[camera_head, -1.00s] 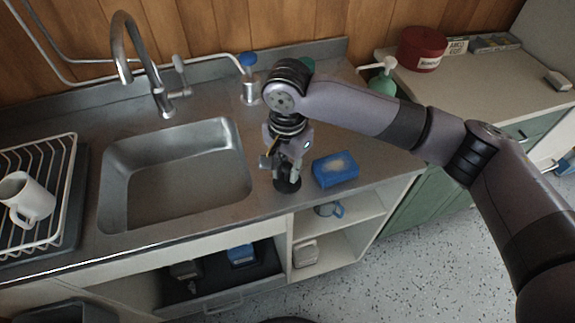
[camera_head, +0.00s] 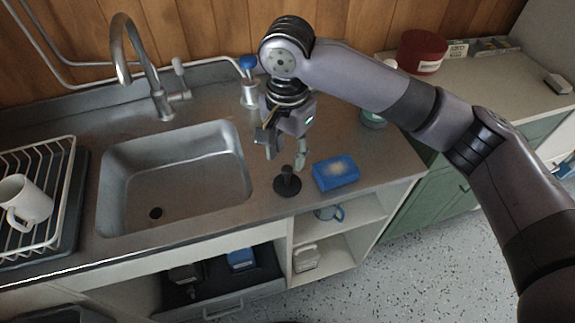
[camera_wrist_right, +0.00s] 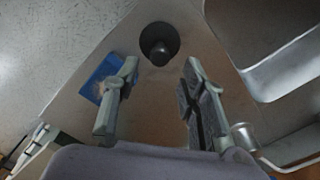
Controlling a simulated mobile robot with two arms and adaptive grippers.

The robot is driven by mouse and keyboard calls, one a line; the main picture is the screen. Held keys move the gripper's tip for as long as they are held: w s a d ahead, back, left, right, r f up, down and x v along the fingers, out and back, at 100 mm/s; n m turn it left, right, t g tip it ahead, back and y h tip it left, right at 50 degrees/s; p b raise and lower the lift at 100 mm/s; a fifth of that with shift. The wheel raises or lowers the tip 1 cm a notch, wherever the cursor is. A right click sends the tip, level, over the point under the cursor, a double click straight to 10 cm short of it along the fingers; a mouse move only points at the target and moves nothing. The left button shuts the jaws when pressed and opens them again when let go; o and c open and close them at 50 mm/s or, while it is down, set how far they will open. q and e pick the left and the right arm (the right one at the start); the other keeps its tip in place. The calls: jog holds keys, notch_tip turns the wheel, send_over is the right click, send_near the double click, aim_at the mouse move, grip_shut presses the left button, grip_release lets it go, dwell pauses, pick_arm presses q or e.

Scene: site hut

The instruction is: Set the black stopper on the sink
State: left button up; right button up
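The black stopper (camera_head: 287,182) stands upright on the steel counter right of the sink basin, with its round base down and its knob up. It also shows in the right wrist view (camera_wrist_right: 159,43), beyond the fingertips. My left gripper is not in view.
A blue sponge (camera_head: 335,173) lies just right of the stopper. A tap (camera_head: 150,70) arches behind the basin. A dish rack (camera_head: 62,205) with a white mug (camera_head: 24,202) stands left. A blue-topped dispenser (camera_head: 249,82) stands behind my gripper.

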aim_at(287, 169)
notch_tip(287, 169, up, 6)
jog(key=shift+f, duration=0.25)
jog(key=shift+f, duration=0.1)
dwell(0.4)
